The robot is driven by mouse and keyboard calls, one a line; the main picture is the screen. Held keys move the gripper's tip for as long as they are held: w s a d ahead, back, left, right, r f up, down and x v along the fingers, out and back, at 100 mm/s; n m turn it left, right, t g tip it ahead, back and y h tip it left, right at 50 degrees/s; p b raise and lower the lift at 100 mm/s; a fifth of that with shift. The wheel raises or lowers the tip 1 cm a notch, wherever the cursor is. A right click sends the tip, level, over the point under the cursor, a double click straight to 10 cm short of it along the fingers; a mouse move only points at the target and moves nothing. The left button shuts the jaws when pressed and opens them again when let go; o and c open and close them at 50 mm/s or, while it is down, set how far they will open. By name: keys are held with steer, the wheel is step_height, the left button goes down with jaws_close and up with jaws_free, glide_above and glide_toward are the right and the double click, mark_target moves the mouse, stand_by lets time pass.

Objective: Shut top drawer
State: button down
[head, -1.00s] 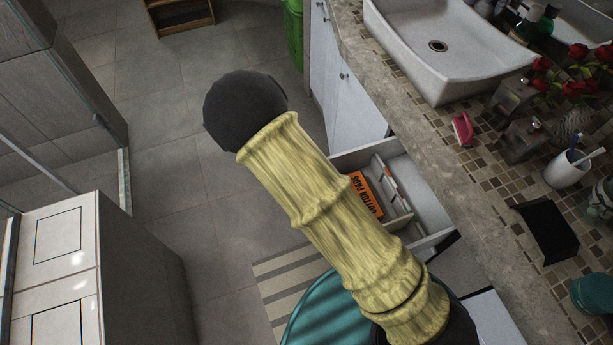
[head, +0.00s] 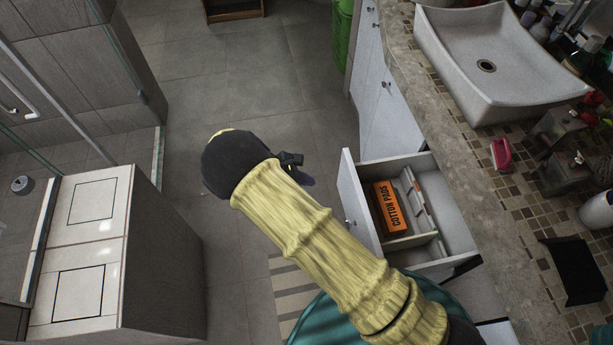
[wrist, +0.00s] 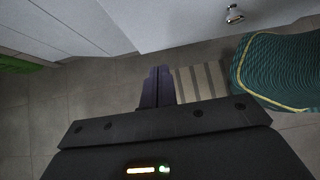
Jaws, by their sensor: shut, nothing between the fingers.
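The top drawer (head: 438,265) stands open from the white cabinet under the counter in the head view. Its front panel (head: 351,200) faces left and has a small knob. An orange cotton pads box (head: 390,207) lies inside, beside narrow dividers. My gripper (head: 303,177) shows partly past the dark end of my arm, left of the drawer front and apart from it. In the wrist view my gripper's fingers (wrist: 158,72) are together and empty. A white panel with a metal knob (wrist: 234,14) fills the top of that view, probably the drawer front.
A stone counter (head: 425,60) carries a sink (head: 490,50), a pink item (head: 501,154) and a black holder (head: 575,270). A green bin (head: 343,50) is at the back. A striped mat (wrist: 200,88) lies below.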

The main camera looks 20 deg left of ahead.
mark_target(343, 185)
steer(key=w+d+f, duration=0.1)
steer(key=d, duration=0.1)
steer(key=w+d+f+p, duration=0.1)
steer(key=w+d+f, duration=0.1)
steer(key=d, duration=0.1)
steer(key=w+d+f+p, duration=0.1)
steer(key=w+d+f, duration=0.1)
steer(key=shift+d, duration=0.2)
steer(key=shift+s+r, duration=0.1)
steer(key=shift+w, duration=0.2)
